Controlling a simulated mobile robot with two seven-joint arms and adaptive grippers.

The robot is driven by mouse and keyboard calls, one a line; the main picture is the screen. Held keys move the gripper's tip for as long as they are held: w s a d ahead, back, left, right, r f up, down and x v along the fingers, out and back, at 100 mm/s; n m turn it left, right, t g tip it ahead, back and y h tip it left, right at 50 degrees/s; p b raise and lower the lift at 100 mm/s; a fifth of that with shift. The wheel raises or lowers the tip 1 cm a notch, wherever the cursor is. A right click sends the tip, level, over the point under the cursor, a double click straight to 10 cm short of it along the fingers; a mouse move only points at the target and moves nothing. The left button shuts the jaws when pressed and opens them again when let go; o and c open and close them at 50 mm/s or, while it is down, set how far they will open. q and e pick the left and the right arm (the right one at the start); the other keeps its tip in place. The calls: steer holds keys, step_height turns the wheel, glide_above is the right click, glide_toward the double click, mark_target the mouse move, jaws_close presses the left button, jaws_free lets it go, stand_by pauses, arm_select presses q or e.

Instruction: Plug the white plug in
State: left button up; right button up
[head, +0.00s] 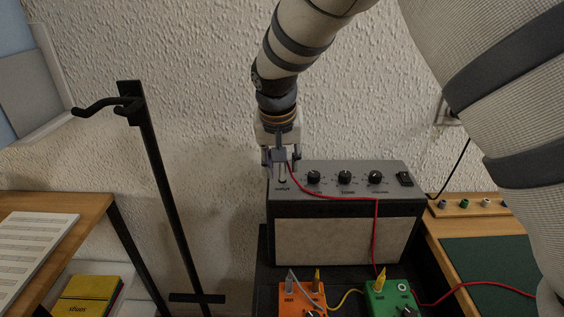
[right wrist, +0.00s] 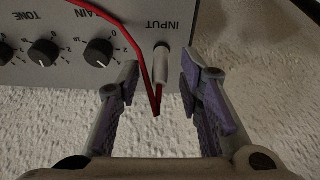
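The white plug (right wrist: 162,62) stands at the jack marked INPUT on the amplifier's grey top panel (right wrist: 205,40). Its tip is hidden, and I cannot tell how deep it sits. A red cable (right wrist: 141,68) runs from its free end. My right gripper (right wrist: 160,75) is open, with one finger on each side of the plug and a gap to both. In the head view my right gripper (head: 281,160) points down over the left end of the amplifier (head: 345,240), and the plug shows faintly between its fingers. My left gripper is not in view.
An orange pedal (head: 290,299) and a green pedal (head: 392,297) with upright plugs and cables stand before the amplifier. The red cable crosses the amplifier's front. A black stand (head: 163,185) is at left. A wooden board with jacks (head: 470,206) is at right. The textured wall is close behind.

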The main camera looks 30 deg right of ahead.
steer(key=shift+v, duration=2.45)
steer(key=v, duration=1.2)
